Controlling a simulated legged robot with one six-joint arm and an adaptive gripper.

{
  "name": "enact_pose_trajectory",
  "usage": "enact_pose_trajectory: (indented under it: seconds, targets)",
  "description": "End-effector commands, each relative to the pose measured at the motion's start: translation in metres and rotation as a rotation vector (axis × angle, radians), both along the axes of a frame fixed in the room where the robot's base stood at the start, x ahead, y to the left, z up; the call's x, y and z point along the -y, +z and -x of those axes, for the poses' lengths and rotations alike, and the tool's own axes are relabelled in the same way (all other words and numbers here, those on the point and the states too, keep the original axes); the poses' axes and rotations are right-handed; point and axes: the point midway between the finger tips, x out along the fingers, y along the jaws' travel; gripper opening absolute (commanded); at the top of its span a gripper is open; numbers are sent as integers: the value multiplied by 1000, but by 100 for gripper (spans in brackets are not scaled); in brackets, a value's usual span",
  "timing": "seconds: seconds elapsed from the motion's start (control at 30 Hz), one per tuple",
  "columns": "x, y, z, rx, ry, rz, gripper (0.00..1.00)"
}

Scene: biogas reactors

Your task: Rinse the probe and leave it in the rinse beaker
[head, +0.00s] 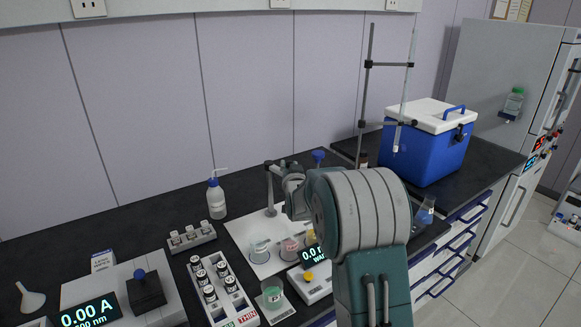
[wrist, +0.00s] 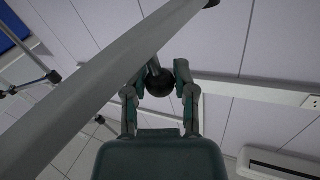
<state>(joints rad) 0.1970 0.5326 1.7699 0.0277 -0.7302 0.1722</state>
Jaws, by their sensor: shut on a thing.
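My gripper (wrist: 158,80) points upward in the wrist view, its two fingers closed on either side of a dark round head with a grey shaft, which I take to be the probe (wrist: 159,84). In the head view my arm hides most of the gripper and the probe. A grey stand post (head: 270,190) rises behind the gripper on a white mat (head: 240,229). Beakers stand on the mat: a clear one (head: 259,250) and a pinkish one (head: 289,248). I cannot tell which is the rinse beaker.
A meter (head: 315,284) with a lit display is partly behind my arm. A wash bottle (head: 216,199), a rack of vials (head: 222,289) and a photometer (head: 125,296) stand left. A blue cooler (head: 425,150) and clamp stand (head: 364,100) are right. Dark bench shows at far left.

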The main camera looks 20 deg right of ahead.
Motion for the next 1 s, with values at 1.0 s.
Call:
enact_pose_trajectory:
  seconds: [1.0]
  targets:
    - [-48,4,4,8,-455,1,0]
